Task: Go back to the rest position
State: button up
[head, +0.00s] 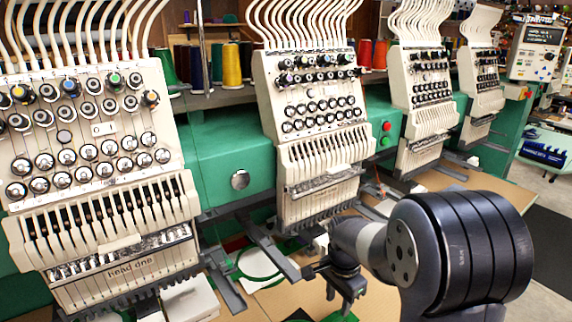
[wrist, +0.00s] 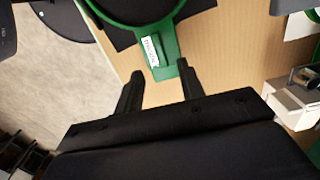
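My gripper (wrist: 160,76) is open in the wrist view, its two dark fingers apart with nothing held between them. A green hoop (wrist: 168,52) with a dark inside and a small white label lies just past the fingertips. Its tab reaches toward the gap, close to the right finger in the picture; I cannot tell whether they touch. In the head view my arm comes in from the lower right, and my gripper (head: 318,268) is low in front of the second machine head. A green piece (head: 347,288) shows just under it, partly hidden by the arm.
A row of embroidery heads, the nearest labelled "Head one" (head: 130,268), stands along a green beam (head: 232,165). Another green hoop (head: 258,263) is at the machine's arms. A tan tabletop (wrist: 228,60) lies below, with a pale boxy device (wrist: 292,103) at right. Open floor (wrist: 62,82) shows at left.

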aim_at(335, 321)
notch_tip(335, 321, down, 6)
jog(key=shift+s+f, duration=0.1)
jog(key=shift+f, duration=0.15)
jog(key=shift+r+p, duration=0.1)
jog(key=shift+p, duration=0.65)
notch_tip(335, 321, up, 6)
jog(key=p, duration=0.4)
jog(key=shift+p, duration=0.4)
